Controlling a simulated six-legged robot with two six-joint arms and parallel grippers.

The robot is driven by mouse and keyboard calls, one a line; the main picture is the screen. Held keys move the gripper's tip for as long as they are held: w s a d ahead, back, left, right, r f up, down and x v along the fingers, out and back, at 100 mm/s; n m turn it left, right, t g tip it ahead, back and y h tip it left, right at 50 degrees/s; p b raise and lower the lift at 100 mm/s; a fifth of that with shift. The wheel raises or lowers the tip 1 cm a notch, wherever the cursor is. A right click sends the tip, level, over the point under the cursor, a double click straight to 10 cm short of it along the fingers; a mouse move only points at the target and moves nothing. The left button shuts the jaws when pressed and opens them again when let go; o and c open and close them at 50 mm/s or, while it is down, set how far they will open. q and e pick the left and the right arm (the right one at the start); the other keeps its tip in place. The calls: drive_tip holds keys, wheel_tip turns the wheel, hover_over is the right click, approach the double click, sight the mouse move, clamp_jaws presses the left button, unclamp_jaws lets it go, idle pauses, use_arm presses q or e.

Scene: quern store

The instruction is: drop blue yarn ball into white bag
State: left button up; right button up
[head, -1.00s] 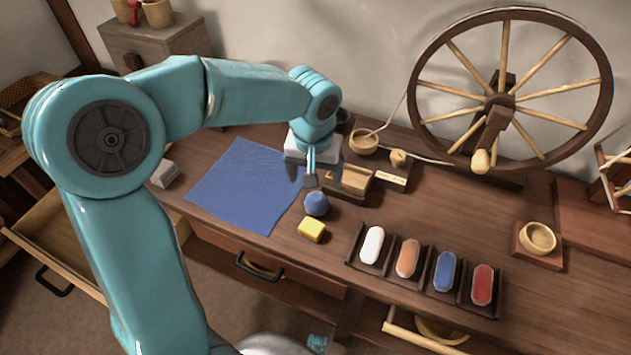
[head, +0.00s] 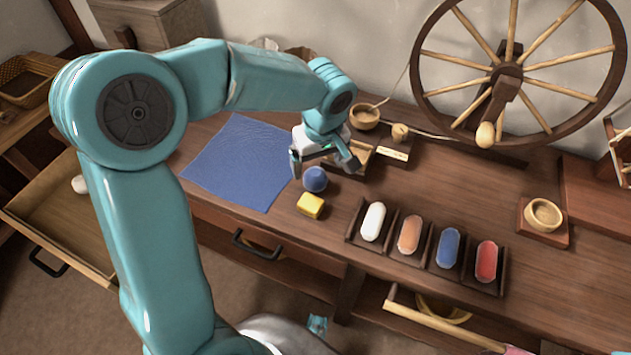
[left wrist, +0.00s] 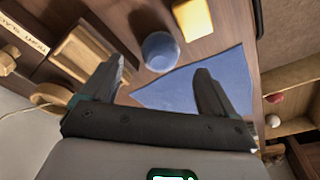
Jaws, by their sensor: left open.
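The blue yarn ball (head: 315,179) sits on the wooden table, just right of the blue cloth and behind a yellow block. My left gripper (head: 323,163) is open and empty, just behind and above the ball, its fingers spread to either side. In the left wrist view the ball (left wrist: 160,50) lies beyond the gap between the fingertips (left wrist: 158,72), apart from both. A pale rim (head: 265,43) behind my left arm may be the white bag; the arm hides most of it. My right gripper is not in view.
The yellow block (head: 311,205) lies close in front of the ball. The blue cloth (head: 235,165) lies flat to the left. A shuttle rack (head: 405,258) is at front right, a spinning wheel (head: 425,80) behind. Open drawers (head: 75,235) jut out below.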

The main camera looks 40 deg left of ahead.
sight(316, 174)
use_arm(q)
drive_tip(key=f, duration=0.2)
drive_tip(key=f+b, duration=0.1)
drive_tip(key=f, duration=0.1)
drive_tip(key=a+f, duration=0.1)
drive_tip(key=f, duration=0.1)
drive_tip(key=shift+w+f, duration=0.25)
drive_tip(key=shift+f, duration=0.15)
drive_tip(key=c, duration=1.2)
drive_tip(key=shift+r, duration=0.15)
wheel_tip(316, 174, up, 20)
drive_tip(key=p, duration=0.4)
drive_tip(key=shift+p, duration=0.4)
